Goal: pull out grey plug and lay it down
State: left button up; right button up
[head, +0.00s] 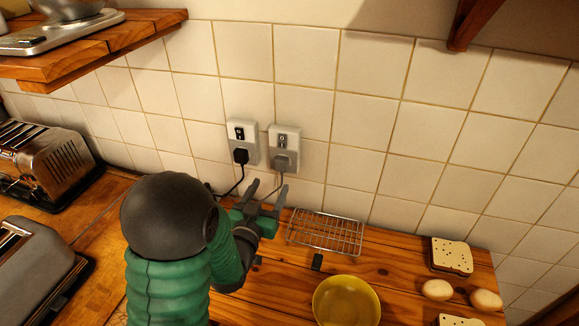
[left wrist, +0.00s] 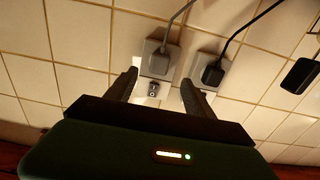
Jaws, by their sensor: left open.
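The grey plug (head: 284,161) sits in the right wall socket (head: 284,135), with a grey cord running down from it. In the left wrist view the grey plug (left wrist: 158,60) appears beyond the fingertips, roughly between their lines. My left gripper (head: 268,188) is open and empty, just below and in front of the sockets, its fingers pointing at the wall. It also shows in the left wrist view (left wrist: 160,80). I cannot tell whether a finger touches the plug. My right gripper is not in view.
A black plug (head: 241,156) is in the left socket (head: 242,132), close beside. A wire rack (head: 326,232), yellow bowl (head: 346,302), bread slice (head: 451,256) and eggs (head: 437,290) are on the wooden counter (head: 395,265). Toasters (head: 50,165) stand at left. A shelf (head: 120,45) overhangs upper left.

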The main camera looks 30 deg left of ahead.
aim_at(280, 168)
pick_arm(q)
jog(key=x, duration=0.7)
jog(key=shift+w+f, duration=0.1)
jog(key=shift+w, duration=0.2)
jog(key=shift+x, duration=0.8)
jog(key=shift+b, duration=0.45)
jog(key=shift+c, duration=0.4)
grip_shut()
jog(key=shift+s, duration=0.15)
dwell(0.3)
